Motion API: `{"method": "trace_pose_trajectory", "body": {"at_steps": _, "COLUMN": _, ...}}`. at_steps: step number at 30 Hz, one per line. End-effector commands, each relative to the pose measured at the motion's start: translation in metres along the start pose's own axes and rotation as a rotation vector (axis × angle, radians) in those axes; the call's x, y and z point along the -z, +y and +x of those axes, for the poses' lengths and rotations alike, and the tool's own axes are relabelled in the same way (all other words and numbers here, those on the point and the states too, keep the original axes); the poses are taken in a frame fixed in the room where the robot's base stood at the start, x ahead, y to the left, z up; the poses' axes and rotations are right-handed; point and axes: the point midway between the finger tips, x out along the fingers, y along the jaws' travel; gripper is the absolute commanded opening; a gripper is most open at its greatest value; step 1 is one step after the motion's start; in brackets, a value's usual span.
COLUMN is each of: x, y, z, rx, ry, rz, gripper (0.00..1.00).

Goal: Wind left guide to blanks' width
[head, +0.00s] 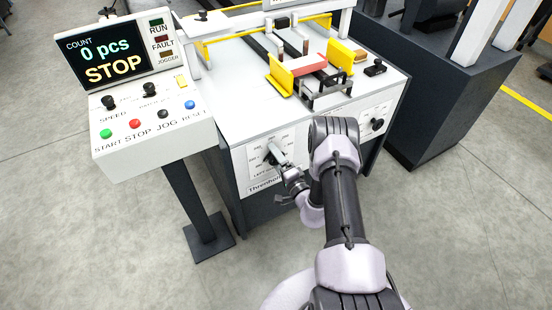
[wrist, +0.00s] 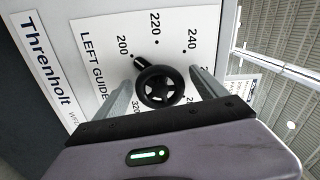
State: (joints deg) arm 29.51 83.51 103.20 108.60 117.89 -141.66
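The left guide's black hand knob (wrist: 161,87) sits on a white dial plate marked LEFT GUIDE (wrist: 96,62). Its pointer stands near 200, on the side toward 220. My gripper (wrist: 160,76) has one finger on each side of the knob, with narrow gaps seeming to show; contact is hard to judge. In the head view my gripper (head: 281,162) is at the left dial on the machine's front, partly covering it. A red stack of blanks (head: 302,65) lies on the machine top between the yellow left guide (head: 280,77) and the yellow right guide (head: 339,53).
A second knob (head: 376,124) is on the right of the front panel. The control console (head: 150,128) stands at left; its screen (head: 112,58) reads 0 pcs, STOP. A dark cabinet (head: 435,100) stands at right. The floor in front is clear.

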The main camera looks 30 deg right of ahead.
Motion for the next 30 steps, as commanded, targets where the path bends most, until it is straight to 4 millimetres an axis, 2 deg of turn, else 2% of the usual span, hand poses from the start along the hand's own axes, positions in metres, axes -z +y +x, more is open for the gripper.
{"method": "trace_pose_trajectory", "body": {"at_steps": 6, "x": 0.000, "y": 0.000, "z": -0.002, "rx": -0.001, "ry": 0.000, "rz": 0.001, "gripper": 0.82}}
{"method": "trace_pose_trajectory", "body": {"at_steps": 10, "x": 0.001, "y": -0.001, "z": -0.018, "rx": -0.004, "ry": 0.001, "rz": 0.002, "gripper": 0.82}}
{"method": "trace_pose_trajectory", "body": {"at_steps": 14, "x": 0.002, "y": -0.003, "z": -0.053, "rx": -0.006, "ry": 0.003, "rz": 0.005, "gripper": 0.82}}
{"method": "trace_pose_trajectory", "body": {"at_steps": 21, "x": 0.002, "y": -0.004, "z": -0.127, "rx": -0.005, "ry": 0.007, "rz": 0.006, "gripper": 0.82}}
{"method": "trace_pose_trajectory", "body": {"at_steps": 24, "x": 0.002, "y": -0.004, "z": -0.151, "rx": -0.003, "ry": 0.007, "rz": 0.004, "gripper": 0.82}}
{"method": "trace_pose_trajectory", "body": {"at_steps": 27, "x": 0.002, "y": -0.004, "z": -0.166, "rx": -0.003, "ry": 0.005, "rz": 0.003, "gripper": 0.82}}
{"method": "trace_pose_trajectory", "body": {"at_steps": 30, "x": 0.001, "y": -0.002, "z": -0.173, "rx": -0.001, "ry": 0.002, "rz": 0.001, "gripper": 0.82}}
